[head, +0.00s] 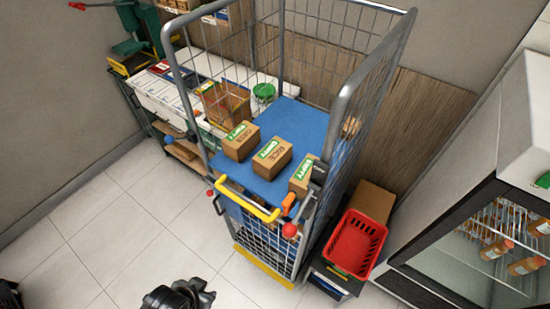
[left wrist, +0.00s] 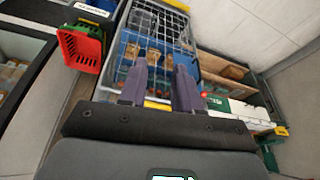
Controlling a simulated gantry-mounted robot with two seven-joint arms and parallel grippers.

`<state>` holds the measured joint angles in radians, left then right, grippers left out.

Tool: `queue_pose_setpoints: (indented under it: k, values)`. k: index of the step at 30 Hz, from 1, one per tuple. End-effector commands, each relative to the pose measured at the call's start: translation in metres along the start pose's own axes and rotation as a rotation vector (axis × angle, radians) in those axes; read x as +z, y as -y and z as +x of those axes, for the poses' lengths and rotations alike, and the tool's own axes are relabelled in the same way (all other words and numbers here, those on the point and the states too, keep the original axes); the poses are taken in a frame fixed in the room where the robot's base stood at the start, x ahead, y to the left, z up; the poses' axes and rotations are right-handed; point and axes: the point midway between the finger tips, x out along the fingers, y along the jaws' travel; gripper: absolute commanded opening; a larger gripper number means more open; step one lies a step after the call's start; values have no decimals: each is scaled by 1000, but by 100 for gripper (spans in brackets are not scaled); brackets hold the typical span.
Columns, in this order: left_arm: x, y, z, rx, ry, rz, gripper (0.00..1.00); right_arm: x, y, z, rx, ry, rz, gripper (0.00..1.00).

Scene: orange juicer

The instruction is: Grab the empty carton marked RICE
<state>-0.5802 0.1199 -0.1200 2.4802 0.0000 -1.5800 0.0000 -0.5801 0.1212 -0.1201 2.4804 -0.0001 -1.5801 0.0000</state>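Three brown cartons with green-and-white labels stand on the blue shelf of a wire cage trolley in the head view: a left carton (head: 239,146), a middle carton (head: 274,159) and a right carton (head: 299,183) partly behind the trolley's front post. Their printing is too small to read surely, so I cannot tell which one is marked RICE. In the left wrist view my left gripper (left wrist: 160,75) is open and empty, its two fingers apart and pointing towards the trolley, short of the cartons. My right gripper is not recognisable in either view.
The trolley's mesh walls (head: 375,95) and yellow handle (head: 246,201) surround the shelf (head: 290,118). A red basket (head: 352,246) and a glass-door fridge (head: 490,240) stand to its right. A workbench (head: 160,95) is on the left. Tiled floor (head: 130,225) is free in front.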

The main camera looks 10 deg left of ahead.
Motion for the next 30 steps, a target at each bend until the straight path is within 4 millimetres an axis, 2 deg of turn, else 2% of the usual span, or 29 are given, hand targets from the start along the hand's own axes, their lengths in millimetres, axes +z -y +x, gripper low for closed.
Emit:
queue_pose_setpoints:
  k: [6, 19, 30]
  values:
    - [0, 0, 0, 0, 0, 0, 33, 0, -1, 0, 3, 1, -4, 0]
    - [0, 0, 0, 0, 0, 0, 98, 0, 0, 0, 0, 0, 0, 0]
    - [0, 0, 0, -1, 0, 0, 100, -1, 0, 0, -1, -2, 5, 0]
